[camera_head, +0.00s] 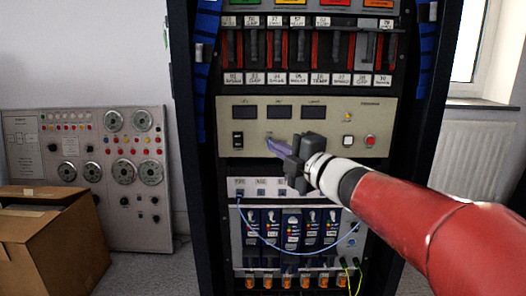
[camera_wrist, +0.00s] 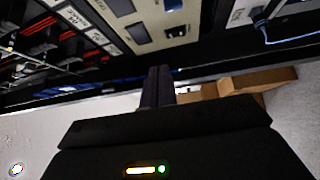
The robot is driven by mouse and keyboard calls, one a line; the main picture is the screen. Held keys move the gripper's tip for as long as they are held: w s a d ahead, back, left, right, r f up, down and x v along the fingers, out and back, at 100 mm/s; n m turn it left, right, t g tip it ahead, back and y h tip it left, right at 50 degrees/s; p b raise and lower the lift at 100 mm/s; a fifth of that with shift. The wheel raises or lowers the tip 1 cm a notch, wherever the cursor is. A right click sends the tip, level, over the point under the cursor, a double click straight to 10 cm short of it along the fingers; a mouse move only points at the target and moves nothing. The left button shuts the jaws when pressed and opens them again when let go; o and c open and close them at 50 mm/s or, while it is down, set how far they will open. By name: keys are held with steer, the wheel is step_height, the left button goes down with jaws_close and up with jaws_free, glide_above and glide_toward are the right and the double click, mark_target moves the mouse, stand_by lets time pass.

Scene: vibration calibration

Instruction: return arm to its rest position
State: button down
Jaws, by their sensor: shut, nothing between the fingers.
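My gripper (camera_head: 279,147) is at the end of my red and white arm, which reaches in from the right in the head view. It appears in front of the beige panel (camera_head: 225,115) of the rack, near that panel's lower edge. Whether it touches the panel cannot be told. In the wrist view the fingers of my gripper (camera_wrist: 158,72) are dark, side by side and shut, with nothing between them. The wrist view is turned on its side, with the rack along the top. Part of the beige panel and the lower modules are hidden behind my gripper and arm.
The dark rack frame (camera_head: 187,190) holds red-sided switches above and blue modules (camera_head: 271,228) below, with a blue cable (camera_head: 285,253) looping across them. A cardboard box (camera_head: 45,245) and a grey instrument panel (camera_head: 90,210) stand at left. A radiator (camera_head: 470,155) is at right.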

steer(key=s+d+f+m+h+p, duration=0.35)
steer(key=s+d+m+h, duration=0.45)
steer(key=d+m+h, duration=0.6)
steer(key=s+a+f+m+g+y, duration=0.1)
steer(key=s+a+f+m+g, duration=0.1)
steer(key=s+f+m+g, duration=0.2)
steer(key=s+a+f+m+g+y, duration=0.2)
steer(key=s+f+m+g, duration=0.3)
steer(key=s+f, duration=0.5)
steer(key=s+m+p, duration=0.1)
steer(key=s, duration=0.5)
steer(key=shift+f+m+g, duration=0.2)
steer(key=shift+m+g, duration=0.1)
steer(key=shift+m, duration=0.1)
steer(key=shift+a, duration=0.1)
